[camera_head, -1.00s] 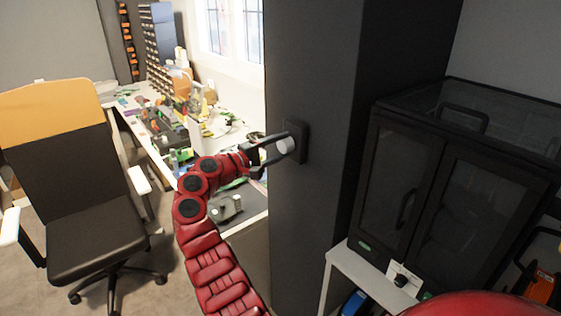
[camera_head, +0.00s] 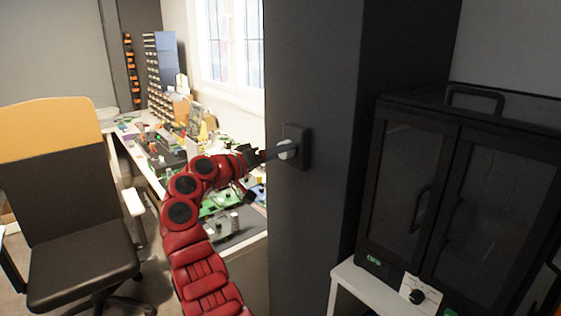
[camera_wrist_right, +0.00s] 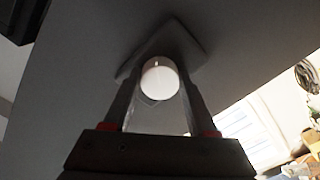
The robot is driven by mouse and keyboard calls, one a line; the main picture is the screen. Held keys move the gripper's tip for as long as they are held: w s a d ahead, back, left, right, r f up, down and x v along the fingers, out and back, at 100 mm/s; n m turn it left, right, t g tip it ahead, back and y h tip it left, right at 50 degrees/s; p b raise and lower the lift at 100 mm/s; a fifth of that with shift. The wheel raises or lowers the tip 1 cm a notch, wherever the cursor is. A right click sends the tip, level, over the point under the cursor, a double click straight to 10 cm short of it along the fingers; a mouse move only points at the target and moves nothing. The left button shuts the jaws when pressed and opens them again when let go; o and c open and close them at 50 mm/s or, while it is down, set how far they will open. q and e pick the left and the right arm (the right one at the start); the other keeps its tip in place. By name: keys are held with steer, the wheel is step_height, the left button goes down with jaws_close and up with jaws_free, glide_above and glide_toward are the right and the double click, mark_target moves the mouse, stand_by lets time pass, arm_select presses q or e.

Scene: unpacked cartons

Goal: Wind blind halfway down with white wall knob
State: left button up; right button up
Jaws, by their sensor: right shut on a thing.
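The white wall knob (camera_head: 286,150) sits on a dark square plate (camera_head: 302,147) on the side of a dark grey pillar. My right gripper (camera_head: 281,151) reaches it from the left and is shut on it. In the right wrist view the round white knob (camera_wrist_right: 160,78) lies between the two fingers, with the plate behind it. The window (camera_head: 232,45) shows at the top behind the workbench. I cannot make out the blind's lower edge. My left gripper is out of view.
A cluttered workbench (camera_head: 222,238) runs along the window behind my right arm. An office chair (camera_head: 75,262) stands at the left. A dark glass-door cabinet (camera_head: 385,185) on a white stand is right of the pillar.

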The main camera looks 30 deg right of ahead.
steer(key=shift+f+m+b, duration=0.2)
steer(key=shift+m+b, duration=2.15)
steer(key=shift+m, duration=3.35)
steer(key=o, duration=1.4)
steer(key=shift+w+r, duration=0.1)
steer(key=shift+c, duration=0.2)
steer(key=s+a, duration=0.1)
steer(key=a, duration=1.6)
steer(key=shift+s+a+b, duration=0.2)
steer(key=shift+b, duration=0.25)
